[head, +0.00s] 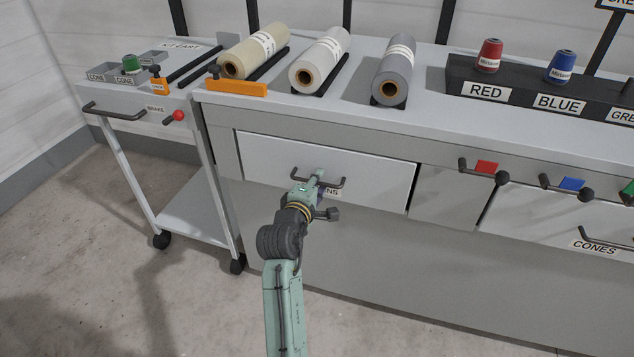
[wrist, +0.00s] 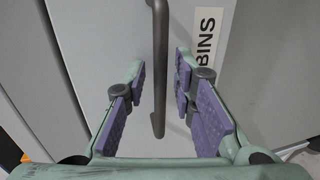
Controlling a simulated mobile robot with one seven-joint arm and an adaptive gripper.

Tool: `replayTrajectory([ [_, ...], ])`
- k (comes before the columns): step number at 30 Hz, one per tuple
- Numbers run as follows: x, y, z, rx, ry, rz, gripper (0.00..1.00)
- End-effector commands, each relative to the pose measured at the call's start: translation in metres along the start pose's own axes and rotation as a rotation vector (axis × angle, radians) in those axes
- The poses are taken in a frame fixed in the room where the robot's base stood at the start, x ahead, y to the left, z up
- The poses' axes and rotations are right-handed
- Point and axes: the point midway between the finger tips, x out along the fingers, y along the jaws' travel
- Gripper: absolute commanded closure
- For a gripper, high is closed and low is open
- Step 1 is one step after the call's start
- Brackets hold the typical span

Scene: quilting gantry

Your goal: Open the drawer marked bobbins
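The bobbins drawer (head: 375,178) is the wide light-grey front at the left of the bench, and it looks closed. Its dark bar handle (head: 338,184) is partly hidden by my gripper (head: 318,182) in the head view. The label shows only "NS" there; in the wrist view the label (wrist: 208,45) reads "BINS". In the wrist view the handle (wrist: 159,80) runs up the picture between the two purple-padded fingers of my gripper (wrist: 162,85). The fingers are apart, one on each side, with gaps between them and the handle.
A wheeled cart (head: 190,200) stands left of the bench. Fabric rolls (head: 318,62) lie on the bench top, and a rack (head: 510,90) holds red and blue cones. Colour-marked levers (head: 483,170) and the cones drawer (head: 540,222) are to the right. Floor in front is clear.

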Motion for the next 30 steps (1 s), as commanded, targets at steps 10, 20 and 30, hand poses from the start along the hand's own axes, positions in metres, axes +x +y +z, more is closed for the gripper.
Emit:
replayTrajectory([
  [10, -0.0002, 0.0000, -0.0001, 0.000, 0.000, 0.000, 1.00],
  [20, -0.0003, 0.0000, -0.0001, 0.000, 0.000, 0.000, 1.00],
  [30, -0.0003, 0.0001, -0.0001, 0.000, 0.000, 0.000, 1.00],
])
